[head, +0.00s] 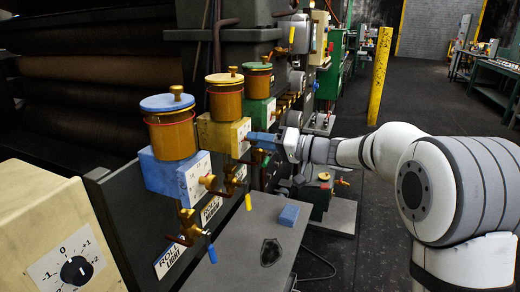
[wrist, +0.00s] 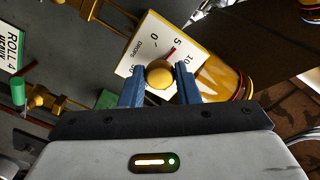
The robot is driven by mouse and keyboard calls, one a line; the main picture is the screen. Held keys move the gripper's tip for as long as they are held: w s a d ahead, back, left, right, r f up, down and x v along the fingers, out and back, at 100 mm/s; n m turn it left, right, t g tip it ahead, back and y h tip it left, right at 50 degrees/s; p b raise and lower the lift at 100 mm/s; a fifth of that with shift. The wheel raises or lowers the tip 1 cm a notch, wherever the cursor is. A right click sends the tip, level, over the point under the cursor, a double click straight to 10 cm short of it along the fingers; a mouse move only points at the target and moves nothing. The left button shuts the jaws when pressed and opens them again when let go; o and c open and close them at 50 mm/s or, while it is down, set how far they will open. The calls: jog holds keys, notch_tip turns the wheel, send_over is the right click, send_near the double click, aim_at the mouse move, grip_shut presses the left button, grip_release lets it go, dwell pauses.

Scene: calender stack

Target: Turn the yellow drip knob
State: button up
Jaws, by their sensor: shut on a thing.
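The yellow oiler (head: 222,135) is the middle of three oilers in the head view, with an amber jar and a yellow lid. Its white dial plate (wrist: 140,52), marked DROPS with 0, 5 and 10, shows tilted in the wrist view. The round yellow drip knob (wrist: 159,73) sits on this plate, with a red pointer line near the 5. My gripper (wrist: 160,88) has its two blue fingers on either side of the knob and is shut on it. In the head view my gripper (head: 262,138) reaches in from the right, and the knob is mostly hidden.
A blue oiler (head: 172,172) stands nearer, and a green one (head: 258,110) farther back. Brass valves with a blue handle (head: 212,254) and a yellow handle (head: 248,202) hang below. A blue block (head: 289,215) lies on the grey table (head: 235,265). A yellow post (head: 379,75) stands behind.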

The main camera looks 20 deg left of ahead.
jog(key=m+p, duration=2.2)
jog(key=m, duration=1.2)
jog(key=shift+m, duration=0.3)
jog(key=shift+f, duration=0.1)
jog(key=o, duration=1)
jog(key=shift+c, duration=0.2)
jog(key=shift+d, duration=0.1)
